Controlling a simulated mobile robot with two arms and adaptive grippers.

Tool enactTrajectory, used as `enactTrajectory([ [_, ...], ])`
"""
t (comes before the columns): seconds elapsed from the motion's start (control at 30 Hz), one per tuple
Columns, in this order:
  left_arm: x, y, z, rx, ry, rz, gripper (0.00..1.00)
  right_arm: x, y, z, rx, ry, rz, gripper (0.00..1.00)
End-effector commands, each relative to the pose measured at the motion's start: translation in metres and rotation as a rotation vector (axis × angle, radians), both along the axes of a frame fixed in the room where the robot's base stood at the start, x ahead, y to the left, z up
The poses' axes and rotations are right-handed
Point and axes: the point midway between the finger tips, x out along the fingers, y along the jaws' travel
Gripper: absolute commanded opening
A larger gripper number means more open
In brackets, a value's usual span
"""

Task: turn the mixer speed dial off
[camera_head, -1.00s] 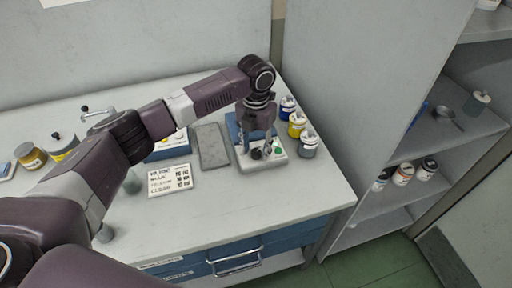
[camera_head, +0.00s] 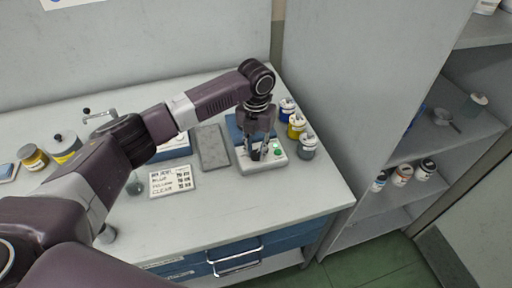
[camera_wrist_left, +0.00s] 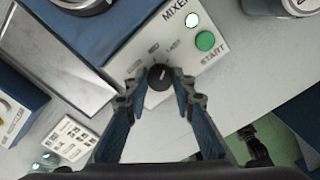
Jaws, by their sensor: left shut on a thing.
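The mixer (camera_head: 276,161) stands near the right end of the bench, with a blue body and a light front panel. In the left wrist view its panel (camera_wrist_left: 222,62) shows the word MIXER, a green START button (camera_wrist_left: 205,41) and the black speed dial (camera_wrist_left: 160,77). Small labels ring the dial. They are too blurred to read with certainty, and so is the dial's setting. My left gripper (camera_head: 259,148) points down at the panel. In the left wrist view its two fingers (camera_wrist_left: 160,84) are shut on the dial, one on each side.
Blue, yellow and grey jars (camera_head: 297,126) stand just right of the mixer. A grey slab (camera_head: 212,147) and a label card (camera_head: 171,181) lie to its left. A blue drawer with a handle (camera_head: 236,257) is below the bench, and a shelf unit (camera_head: 350,130) stands to the right.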

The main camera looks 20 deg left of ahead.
Motion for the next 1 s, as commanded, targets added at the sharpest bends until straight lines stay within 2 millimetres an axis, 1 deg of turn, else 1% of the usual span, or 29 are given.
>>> enactTrajectory([
  [0.03,0.001,0.0,0.006,-0.001,-0.001,0.033,0.0,0.0,0.0,0.01,0.0,0.0,0.0,0.85],
  [0.3,0.0,0.0,0.007,-0.001,0.0,0.271,0.0,0.0,0.0,0.039,0.0,0.0,0.001,0.85],
  [0.6,0.001,0.0,0.006,-0.002,-0.002,0.557,0.0,0.0,0.0,0.066,0.0,-0.001,0.001,0.85],
  [1.0,0.002,0.0,0.006,-0.001,-0.003,0.937,0.0,0.001,0.001,0.097,0.001,-0.002,0.0,0.85],
])
